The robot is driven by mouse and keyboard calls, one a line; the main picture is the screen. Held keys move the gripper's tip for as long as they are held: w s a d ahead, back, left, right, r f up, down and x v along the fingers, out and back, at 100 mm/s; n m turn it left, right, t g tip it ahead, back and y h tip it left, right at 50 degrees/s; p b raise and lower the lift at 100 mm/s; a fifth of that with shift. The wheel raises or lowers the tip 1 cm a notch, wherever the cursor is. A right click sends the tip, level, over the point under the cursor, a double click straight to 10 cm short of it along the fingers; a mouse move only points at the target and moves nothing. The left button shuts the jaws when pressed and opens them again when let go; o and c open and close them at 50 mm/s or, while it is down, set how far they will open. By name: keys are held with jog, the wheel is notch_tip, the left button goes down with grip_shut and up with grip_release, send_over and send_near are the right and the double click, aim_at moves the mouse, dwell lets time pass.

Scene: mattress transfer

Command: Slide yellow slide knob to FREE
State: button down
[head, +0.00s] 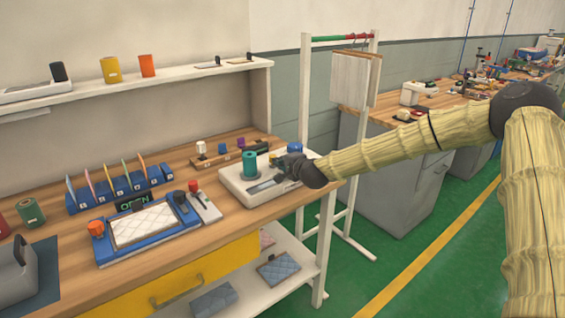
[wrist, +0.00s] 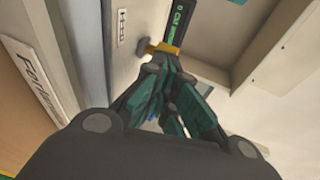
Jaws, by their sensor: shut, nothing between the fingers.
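My gripper (head: 288,168) is at the right part of a white device (head: 236,186) on the wooden bench. In the wrist view the gripper (wrist: 163,66) has its dark fingertips together, with nothing visible between them. A small yellow piece, apparently the slide knob (wrist: 170,48), lies just beyond the fingertips. I cannot tell whether they touch it. It is beside a dark strip with green lettering (wrist: 180,22), which is too small to read surely. I cannot make out a FREE mark. In the head view the knob is not discernible.
A green spool (head: 250,164) stands on the device, and a blue knob (head: 295,147) is behind my gripper. A blue tray with a quilted pad (head: 145,224) lies to the left. A white rack (head: 305,110) stands behind right. Bare bench lies in front of the device.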

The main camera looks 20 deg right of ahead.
aim_at(274, 155)
jog(key=w+b, duration=0.1)
jog(key=w, duration=0.1)
jog(key=w+a+b, duration=0.1)
jog(key=shift+w+a+f, duration=0.15)
jog(key=shift+w+a, duration=0.05)
jog(key=shift+w, duration=0.2)
jog(key=shift+w+a+r, duration=0.15)
jog(key=shift+w+r, duration=0.05)
jog(key=shift+w, duration=0.25)
jog(key=shift+s+f, duration=0.1)
jog(key=shift+s, duration=0.15)
jog(key=f+b+v, duration=0.1)
jog(key=v, duration=1.2)
jog(key=shift+s+b, duration=0.3)
jog(key=shift+r, duration=0.15)
